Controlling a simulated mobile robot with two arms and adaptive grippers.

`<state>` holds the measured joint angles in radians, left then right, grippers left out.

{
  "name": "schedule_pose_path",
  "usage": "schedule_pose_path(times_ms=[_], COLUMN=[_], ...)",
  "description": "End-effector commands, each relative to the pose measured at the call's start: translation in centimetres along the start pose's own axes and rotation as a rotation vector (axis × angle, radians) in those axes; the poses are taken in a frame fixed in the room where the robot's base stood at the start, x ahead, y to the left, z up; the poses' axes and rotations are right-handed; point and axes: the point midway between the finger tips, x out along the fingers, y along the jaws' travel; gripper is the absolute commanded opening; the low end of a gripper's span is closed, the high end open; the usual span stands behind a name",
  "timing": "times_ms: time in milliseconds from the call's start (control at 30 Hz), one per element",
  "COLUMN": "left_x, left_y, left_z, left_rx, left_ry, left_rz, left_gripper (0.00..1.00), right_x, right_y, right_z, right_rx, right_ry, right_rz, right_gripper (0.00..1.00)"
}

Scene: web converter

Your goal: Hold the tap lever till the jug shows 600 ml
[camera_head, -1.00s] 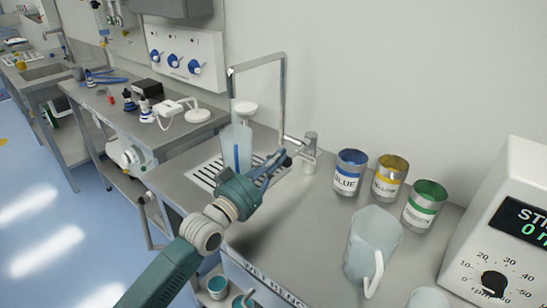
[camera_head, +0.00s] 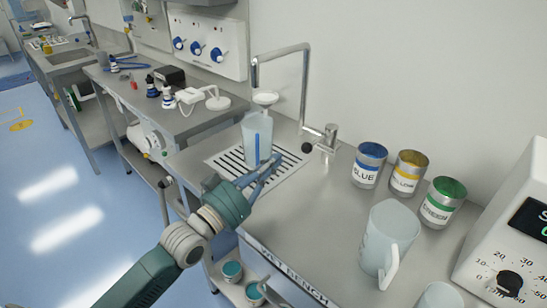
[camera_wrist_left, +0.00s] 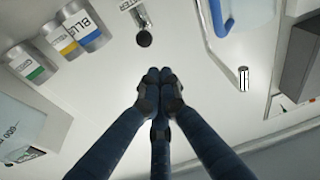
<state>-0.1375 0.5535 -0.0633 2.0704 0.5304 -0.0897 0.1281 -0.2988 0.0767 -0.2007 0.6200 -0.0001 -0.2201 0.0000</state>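A translucent jug (camera_head: 256,140) with a vertical blue strip stands upright on the slotted drain grate, beneath the tap's tall bent spout (camera_head: 305,85). Its level figures are too small to read. The tap body (camera_head: 328,136) is to the right, and its lever ends in a black knob (camera_head: 307,147). The knob also shows in the wrist view (camera_wrist_left: 144,38). My left gripper (camera_head: 272,168) is in front of the jug and lever, apart from the knob. Its fingers are together (camera_wrist_left: 159,75) with nothing between them. My right gripper is out of view.
Cans labelled blue (camera_head: 369,166), yellow (camera_head: 408,173) and green (camera_head: 442,203) stand right of the tap. A second jug (camera_head: 388,238) with a handle stands nearer, beside a white dial device (camera_head: 510,240). Bare bench lies between them and my left arm.

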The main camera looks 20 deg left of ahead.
Motion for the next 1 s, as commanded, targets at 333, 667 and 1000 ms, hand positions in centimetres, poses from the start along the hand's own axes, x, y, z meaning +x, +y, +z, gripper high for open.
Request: schedule_pose_path(times_ms=[333, 667, 1000], left_x=[0.1, 1.7, 1.5], left_y=[0.1, 2.4, 3.3], left_z=[-0.4, -5.8, -8.7], left_rx=[0.005, 0.152, 0.296], left_ry=[-0.005, -0.184, -0.358], left_rz=[0.001, 0.01, 0.006], left_gripper=[0.0, 0.0, 0.0], right_x=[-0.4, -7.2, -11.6], right_y=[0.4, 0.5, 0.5], right_z=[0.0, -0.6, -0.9], right_rx=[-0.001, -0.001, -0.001], right_ry=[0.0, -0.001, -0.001], right_rz=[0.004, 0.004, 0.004], right_gripper=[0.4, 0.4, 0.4])
